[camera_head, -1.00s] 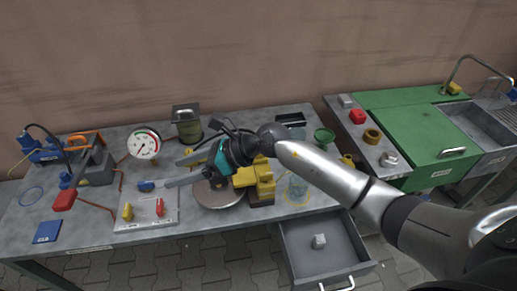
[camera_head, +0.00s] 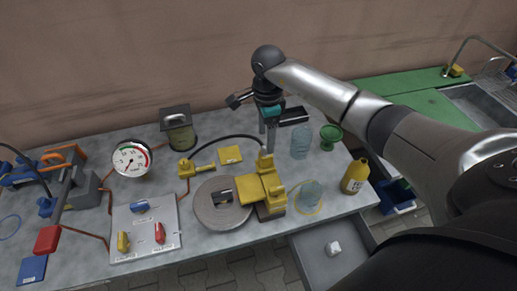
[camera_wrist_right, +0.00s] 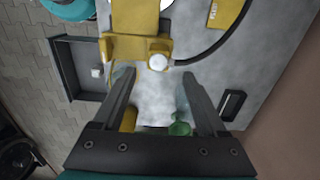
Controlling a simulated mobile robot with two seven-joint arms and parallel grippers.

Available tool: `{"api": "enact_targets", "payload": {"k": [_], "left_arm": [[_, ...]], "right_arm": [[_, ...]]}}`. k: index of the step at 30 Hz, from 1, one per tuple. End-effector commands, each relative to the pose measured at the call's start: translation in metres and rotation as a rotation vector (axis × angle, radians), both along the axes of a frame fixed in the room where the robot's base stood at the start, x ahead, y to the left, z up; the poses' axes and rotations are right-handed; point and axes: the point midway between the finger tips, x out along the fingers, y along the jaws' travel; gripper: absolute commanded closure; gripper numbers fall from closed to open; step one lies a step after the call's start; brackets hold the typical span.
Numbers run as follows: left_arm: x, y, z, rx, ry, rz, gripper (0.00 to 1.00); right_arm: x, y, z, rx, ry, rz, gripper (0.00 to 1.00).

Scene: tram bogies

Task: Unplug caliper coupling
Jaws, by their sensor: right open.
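The yellow caliper (camera_head: 262,192) sits at the right edge of a round grey disc (camera_head: 222,215) on the bench. A black hose (camera_head: 225,138) arcs from a yellow fitting at the caliper's back to a yellow valve-like piece (camera_head: 187,167) on the left. In the right wrist view, the caliper fitting (camera_wrist_right: 158,61) has a pale round end and lies just beyond the fingertips. My right gripper (camera_head: 267,143) points down behind the caliper, near the hose end. It also shows in the wrist view (camera_wrist_right: 156,78), open and empty. Whether it touches the fitting is unclear.
Clear jars (camera_head: 301,142), a green funnel (camera_head: 330,136) and a yellow bottle (camera_head: 354,176) stand to the right. An open drawer (camera_head: 325,262) sticks out in front.

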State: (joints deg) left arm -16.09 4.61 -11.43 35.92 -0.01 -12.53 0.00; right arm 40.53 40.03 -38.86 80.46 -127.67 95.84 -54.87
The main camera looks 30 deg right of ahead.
Motion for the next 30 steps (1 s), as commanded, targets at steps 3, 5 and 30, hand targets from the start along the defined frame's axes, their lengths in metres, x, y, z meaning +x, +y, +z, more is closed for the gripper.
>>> {"api": "enact_targets", "payload": {"k": [3,5,30], "left_arm": [[-0.015,0.001,-0.001,0.001,0.022,0.000,0.47],[-0.021,0.001,-0.001,0.002,0.031,0.000,0.47],[-0.015,0.000,-0.054,0.001,0.022,-0.001,0.47]], "right_arm": [[0.000,0.000,0.000,-0.002,0.000,0.000,0.25],[0.000,0.000,0.000,-0.001,0.000,0.000,0.25],[0.000,0.000,-0.068,0.001,-0.001,0.000,0.25]]}}
